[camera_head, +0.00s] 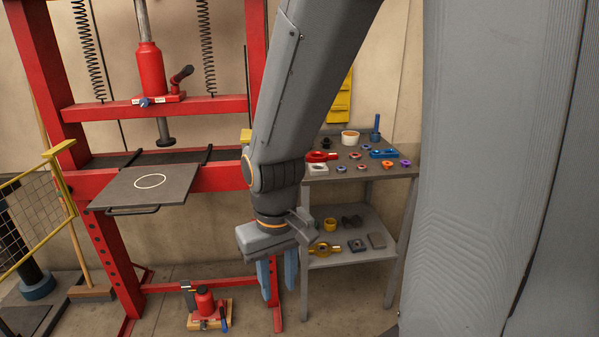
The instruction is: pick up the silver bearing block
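A pale silver block with a round hole (318,169), which looks like the bearing block, lies at the front left of the workbench's top. My gripper (279,290) hangs in front of and below it, to the left of the bench. Its two blue fingers point down and stand apart with nothing between them. My arm's wrist is close to the block's left side in the picture, but the block is mostly uncovered. A darker grey square block with a hole (357,245) lies on the lower shelf.
The grey workbench (345,177) carries several coloured rings, a red part (320,156), a blue part (383,153) and a white bowl (350,138). Its lower shelf (340,261) holds more parts. A red press (115,250) with a plate (120,190) stands left.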

